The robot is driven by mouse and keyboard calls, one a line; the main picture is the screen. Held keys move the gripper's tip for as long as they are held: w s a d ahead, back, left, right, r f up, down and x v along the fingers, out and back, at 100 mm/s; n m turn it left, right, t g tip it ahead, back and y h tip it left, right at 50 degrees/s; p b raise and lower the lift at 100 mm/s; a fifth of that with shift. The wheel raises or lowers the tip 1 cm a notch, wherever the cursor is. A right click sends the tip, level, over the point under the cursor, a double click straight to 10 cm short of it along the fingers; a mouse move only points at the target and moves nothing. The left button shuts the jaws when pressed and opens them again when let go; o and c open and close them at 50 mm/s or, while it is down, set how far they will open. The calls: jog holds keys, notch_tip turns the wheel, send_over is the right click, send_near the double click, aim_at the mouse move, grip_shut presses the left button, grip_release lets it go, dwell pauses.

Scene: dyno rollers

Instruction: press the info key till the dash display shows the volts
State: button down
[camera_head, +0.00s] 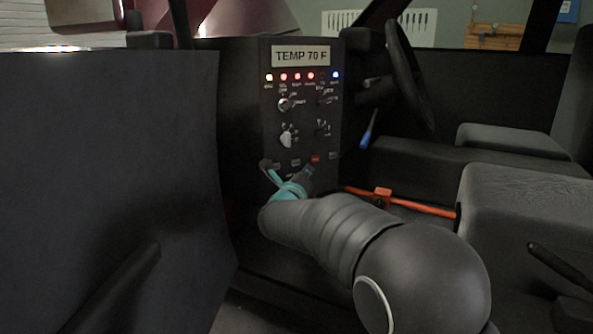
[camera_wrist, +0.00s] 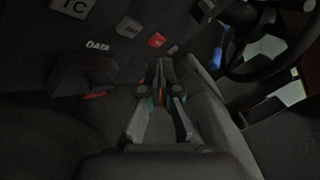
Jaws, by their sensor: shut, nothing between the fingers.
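The dash display (camera_head: 301,56) at the top of the dark dash panel (camera_head: 270,125) reads "TEMP 70 F". A row of small keys runs along the panel's lower part, with a red key (camera_head: 315,158) among grey ones. The red key also shows in the wrist view (camera_wrist: 156,40), beside a grey key (camera_wrist: 130,27). I cannot read which key is the info key. My gripper (camera_head: 308,171) is shut and empty, just below the red key in the head view. Its fingertips also show in the wrist view (camera_wrist: 160,62), below the red key; contact cannot be told.
Several lit lamps and some knobs (camera_head: 285,138) sit above the keys. A steering wheel (camera_head: 408,80) and a blue-handled lever (camera_head: 369,130) stand to the right. A large dark panel (camera_head: 105,170) fills the left.

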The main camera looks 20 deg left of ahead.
jog(key=shift+s+d+b, duration=0.7)
jog(key=shift+d, duration=0.2)
jog(key=s+d+r+n+g+y+p, duration=0.2)
jog(key=d+r+n+y+p, duration=0.1)
jog(key=d+r+n, duration=0.5)
jog(key=s+d+n+g+p, duration=0.25)
jog(key=s+d+n, duration=0.5)
jog(key=d, duration=0.45)
jog(key=s+d+f+n+g+h+p, duration=0.1)
jog(key=s+d+f+n+g, duration=0.2)
jog(key=s+d, duration=0.4)
jog(key=s+d+f+n+g+h+p, duration=0.2)
jog(key=s+d, duration=0.5)
jog(key=s, duration=0.5)
jog(key=s+d+f+n+g+h+p, duration=0.1)
jog(key=s+d+f+n+g+p, duration=0.1)
jog(key=s+d, duration=0.5)
jog(key=s+f+n+g, duration=0.1)
jog(key=s+f+n, duration=0.1)
jog(key=s+f, duration=0.1)
jog(key=shift+s+d+f+n+g+h, duration=0.2)
jog(key=shift+s+d+n+g+h, duration=0.1)
jog(key=shift+d+n+g, duration=0.1)
